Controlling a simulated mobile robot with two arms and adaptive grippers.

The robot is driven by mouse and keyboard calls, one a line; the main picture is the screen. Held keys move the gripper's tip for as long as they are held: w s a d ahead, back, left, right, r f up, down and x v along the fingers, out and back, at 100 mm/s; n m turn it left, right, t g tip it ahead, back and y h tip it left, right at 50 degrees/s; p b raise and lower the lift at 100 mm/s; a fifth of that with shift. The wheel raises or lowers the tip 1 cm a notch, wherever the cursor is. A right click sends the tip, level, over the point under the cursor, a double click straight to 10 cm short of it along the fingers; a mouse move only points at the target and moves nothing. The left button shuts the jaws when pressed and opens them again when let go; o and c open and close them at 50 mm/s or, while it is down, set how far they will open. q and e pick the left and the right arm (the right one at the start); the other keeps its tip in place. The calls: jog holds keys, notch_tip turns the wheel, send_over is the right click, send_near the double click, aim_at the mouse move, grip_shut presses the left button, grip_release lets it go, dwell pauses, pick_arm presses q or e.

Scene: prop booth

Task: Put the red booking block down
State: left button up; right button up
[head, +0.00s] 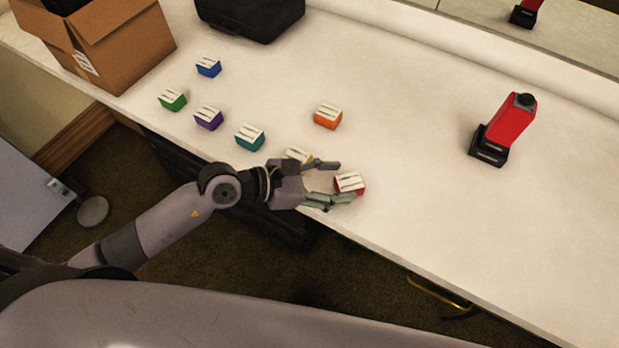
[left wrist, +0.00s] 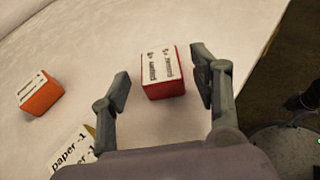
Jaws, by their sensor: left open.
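The red booking block (head: 349,183) sits on the white table near its front edge, with a white printed label on top. In the left wrist view the red block (left wrist: 163,74) lies between my two fingers, with a gap to the left finger and a smaller gap to the right one. My left gripper (head: 333,181) is open around the block; it also shows in the left wrist view (left wrist: 160,88). In the head view a finger hides part of the block's near side. My right gripper is not in view.
A yellow block (head: 298,154) is partly hidden behind my left gripper. An orange block (head: 328,117), teal block (head: 249,138), purple block (head: 208,118), green block (head: 172,100) and blue block (head: 208,67) stand nearby. A red device (head: 511,124) stands right, a cardboard box (head: 110,45) left. The table's right front is clear.

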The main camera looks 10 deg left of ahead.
pick_arm(q)
jog(key=b+v, duration=0.2)
jog(key=v, duration=0.9)
jog(key=shift+s+a+r, duration=0.1)
jog(key=shift+s+a, duration=0.05)
